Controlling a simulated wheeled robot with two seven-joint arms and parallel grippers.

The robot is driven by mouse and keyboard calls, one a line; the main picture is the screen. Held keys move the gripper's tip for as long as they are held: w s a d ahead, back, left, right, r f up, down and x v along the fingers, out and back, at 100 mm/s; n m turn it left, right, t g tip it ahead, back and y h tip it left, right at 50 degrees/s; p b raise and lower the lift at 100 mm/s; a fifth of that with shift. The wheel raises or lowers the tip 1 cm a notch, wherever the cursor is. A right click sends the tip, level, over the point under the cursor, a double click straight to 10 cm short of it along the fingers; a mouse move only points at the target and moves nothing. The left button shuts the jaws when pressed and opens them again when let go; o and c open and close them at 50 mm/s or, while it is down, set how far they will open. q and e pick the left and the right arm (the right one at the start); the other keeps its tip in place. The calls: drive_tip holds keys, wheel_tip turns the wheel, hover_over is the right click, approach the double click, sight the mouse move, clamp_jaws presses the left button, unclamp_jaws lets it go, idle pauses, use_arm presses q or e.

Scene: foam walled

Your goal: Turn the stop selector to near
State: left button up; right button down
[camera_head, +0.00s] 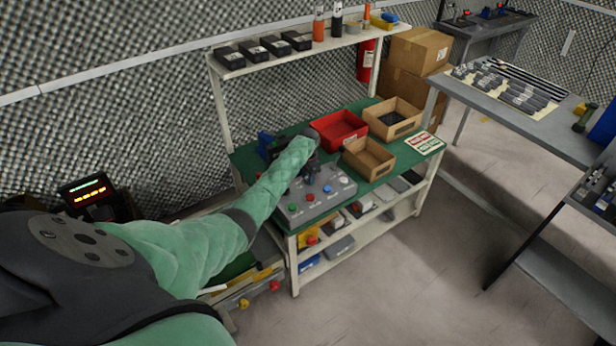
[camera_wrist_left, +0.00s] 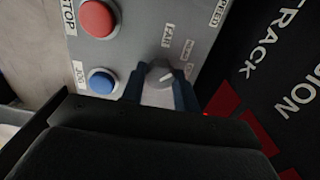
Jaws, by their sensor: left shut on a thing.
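The stop selector is a small round grey knob (camera_wrist_left: 160,73) on a light grey panel face in the left wrist view. My left gripper (camera_wrist_left: 160,86) is shut on the knob, one dark finger on each side. In the head view the control box (camera_head: 315,203) stands on the green bench, and my left arm reaches over its back; the hand hides the selector there. My right gripper is not in view.
A red STOP button (camera_wrist_left: 97,18) and a blue JOG button (camera_wrist_left: 101,82) lie left of the knob. On the bench, a red bin (camera_head: 340,128) and cardboard trays (camera_head: 369,160) stand beside the control box. A shelf (camera_head: 290,55) runs above the bench's back.

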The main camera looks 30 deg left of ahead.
use_arm(q)
drive_tip(key=shift+w+r, duration=0.1)
drive_tip(key=o, duration=1)
drive_tip(key=shift+c, duration=0.2)
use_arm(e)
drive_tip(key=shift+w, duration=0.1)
use_arm(q)
drive_tip(key=shift+r, duration=0.2)
wheel_tip(320, 180, up, 7)
drive_tip(key=shift+f+b, duration=0.2)
drive_tip(key=shift+b, duration=1)
drive_tip(key=shift+r, duration=0.35)
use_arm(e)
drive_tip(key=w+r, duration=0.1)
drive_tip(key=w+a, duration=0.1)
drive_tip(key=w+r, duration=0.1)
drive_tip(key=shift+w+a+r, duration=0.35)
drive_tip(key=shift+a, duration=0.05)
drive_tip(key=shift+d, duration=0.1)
